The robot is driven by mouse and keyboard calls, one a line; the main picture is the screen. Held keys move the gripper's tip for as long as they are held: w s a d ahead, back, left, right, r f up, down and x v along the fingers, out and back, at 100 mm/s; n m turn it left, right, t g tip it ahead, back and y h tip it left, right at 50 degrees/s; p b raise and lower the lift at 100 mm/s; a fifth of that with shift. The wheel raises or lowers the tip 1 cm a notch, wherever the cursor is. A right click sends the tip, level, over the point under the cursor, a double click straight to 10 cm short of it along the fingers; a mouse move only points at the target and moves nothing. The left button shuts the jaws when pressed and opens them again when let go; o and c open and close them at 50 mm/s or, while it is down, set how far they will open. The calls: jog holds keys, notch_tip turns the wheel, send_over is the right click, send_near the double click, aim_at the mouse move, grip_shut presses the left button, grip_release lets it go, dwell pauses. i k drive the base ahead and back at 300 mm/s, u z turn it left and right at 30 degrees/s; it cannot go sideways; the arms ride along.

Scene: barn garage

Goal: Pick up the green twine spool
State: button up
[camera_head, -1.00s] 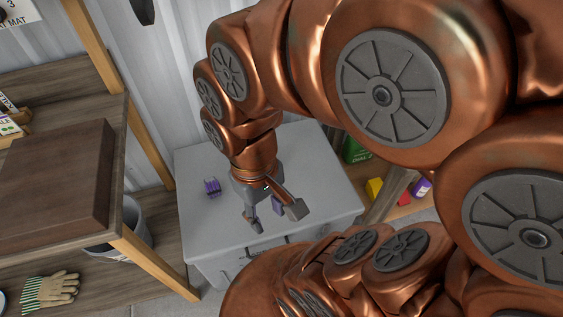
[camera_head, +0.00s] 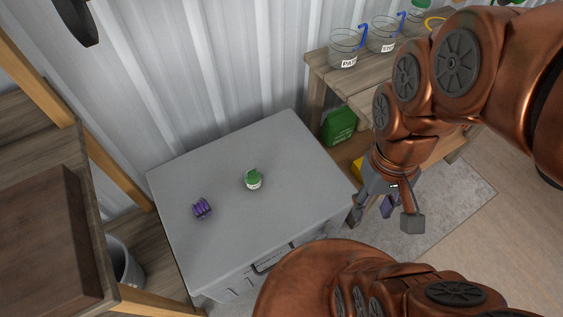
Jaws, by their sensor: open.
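A small round green item with a pale label (camera_head: 253,180), which looks like the green twine spool, sits on the grey lid of a chest (camera_head: 290,150), near its middle. Its fine detail is too small to read. My gripper (camera_head: 384,217) is to the right of the chest's right edge, well apart from the green item. Its fingers are spread, and a purple-grey part shows between them. I see no object held.
A purple ribbed item (camera_head: 202,208) lies left of the green one on the lid. A wooden bench (camera_head: 327,72) carries clear labelled cups (camera_head: 345,50). A green container (camera_head: 339,126) stands below it. A wooden shelf unit (camera_head: 75,150) and bucket (camera_head: 124,262) flank the left.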

aim_at(252, 179)
jog(key=z, duration=0.1)
jog(key=k, duration=1.6)
jog(key=u, duration=1.6)
